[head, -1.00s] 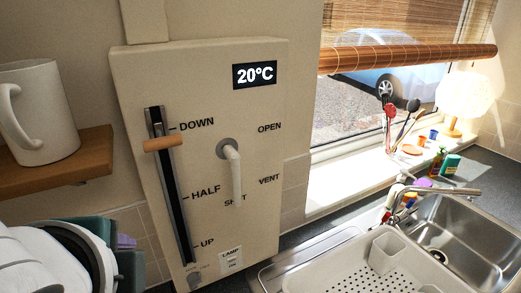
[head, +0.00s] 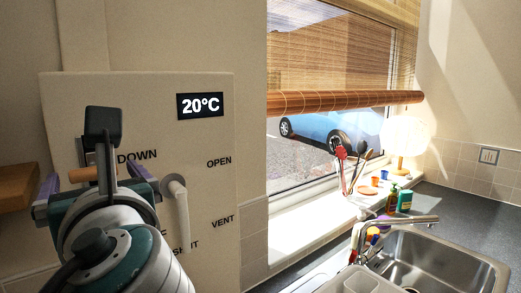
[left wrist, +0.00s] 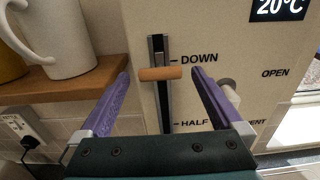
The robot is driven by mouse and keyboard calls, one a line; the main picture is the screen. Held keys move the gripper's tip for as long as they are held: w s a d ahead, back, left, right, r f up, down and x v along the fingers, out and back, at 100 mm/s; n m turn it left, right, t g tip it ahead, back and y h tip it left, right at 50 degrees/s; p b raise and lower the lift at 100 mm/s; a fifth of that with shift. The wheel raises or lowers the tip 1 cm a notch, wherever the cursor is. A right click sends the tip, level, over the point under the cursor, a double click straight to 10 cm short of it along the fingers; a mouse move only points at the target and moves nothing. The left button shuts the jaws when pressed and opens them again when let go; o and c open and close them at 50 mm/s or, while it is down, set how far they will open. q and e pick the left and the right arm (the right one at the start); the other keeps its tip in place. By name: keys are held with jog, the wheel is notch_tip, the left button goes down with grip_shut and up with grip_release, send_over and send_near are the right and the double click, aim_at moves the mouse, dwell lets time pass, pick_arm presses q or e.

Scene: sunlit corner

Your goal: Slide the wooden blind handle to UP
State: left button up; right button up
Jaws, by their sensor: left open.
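The wooden blind handle (left wrist: 160,73) is a short horizontal peg on a dark vertical slot (left wrist: 160,105) in a beige panel. It sits just below the DOWN mark, above HALF. In the head view the handle (head: 83,174) shows partly behind my left gripper (head: 92,181), which covers most of the slot and the HALF and UP labels. In the left wrist view the purple fingers of my left gripper (left wrist: 160,74) are open, one on each side of the handle with gaps between. The bamboo blind (head: 345,100) hangs partway over the window. My right gripper is not in view.
A white crank lever (head: 180,205) sticks out right of the slot, close to my left gripper's right finger. A wooden shelf (left wrist: 60,88) with a white mug (left wrist: 60,38) is at the left. A sink (head: 440,262) lies lower right.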

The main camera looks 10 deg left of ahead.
aim_at(93, 170)
pick_arm(q)
jog(key=shift+x, duration=1.25)
grip_shut()
